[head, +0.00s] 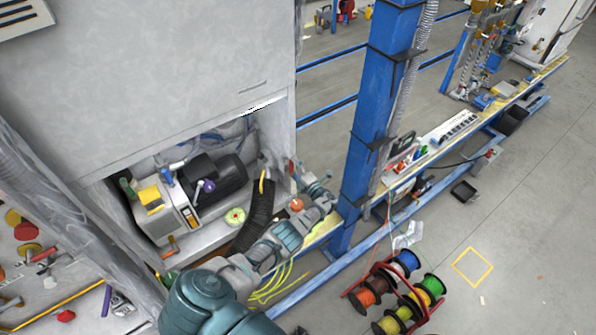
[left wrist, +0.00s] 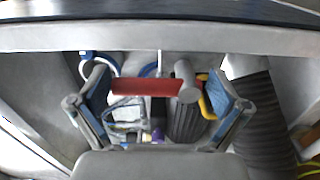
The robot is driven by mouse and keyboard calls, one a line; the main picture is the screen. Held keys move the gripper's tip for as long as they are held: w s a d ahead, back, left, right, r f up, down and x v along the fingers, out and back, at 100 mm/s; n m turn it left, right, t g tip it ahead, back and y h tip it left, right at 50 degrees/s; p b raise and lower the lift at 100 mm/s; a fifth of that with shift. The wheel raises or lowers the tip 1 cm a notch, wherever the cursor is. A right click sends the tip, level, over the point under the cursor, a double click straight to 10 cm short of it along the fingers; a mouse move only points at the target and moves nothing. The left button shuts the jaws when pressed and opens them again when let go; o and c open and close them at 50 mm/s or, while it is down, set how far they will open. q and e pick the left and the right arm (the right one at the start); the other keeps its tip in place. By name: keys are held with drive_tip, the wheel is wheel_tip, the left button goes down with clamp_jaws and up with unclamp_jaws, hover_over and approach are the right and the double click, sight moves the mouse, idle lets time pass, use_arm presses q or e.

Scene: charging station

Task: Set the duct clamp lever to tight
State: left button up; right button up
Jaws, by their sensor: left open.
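A red lever (left wrist: 145,87) with a grey round pivot (left wrist: 187,80) at its right end lies roughly level across the left wrist view. It spans much of the gap between the fingers of my left gripper (left wrist: 163,100). The fingers are open, one on each side; I cannot tell whether they touch it. In the head view my left gripper (head: 318,188) is small, beside the right edge of the cabinet opening. A black corrugated duct (head: 256,215) runs down out of the opening; it also shows at the right of the left wrist view (left wrist: 258,115). My right gripper is not in view.
The grey cabinet (head: 170,70) has an open bay holding a machine with a dark cylinder (head: 225,177) and a yellow handle (head: 262,181). A blue post (head: 370,130) stands close right of my gripper. Cable spools (head: 400,290) stand on the floor.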

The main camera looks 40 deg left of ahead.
use_arm(q)
drive_tip(key=v, duration=1.2)
drive_tip(key=shift+w+a+f, duration=0.1)
drive_tip(key=shift+f, duration=0.05)
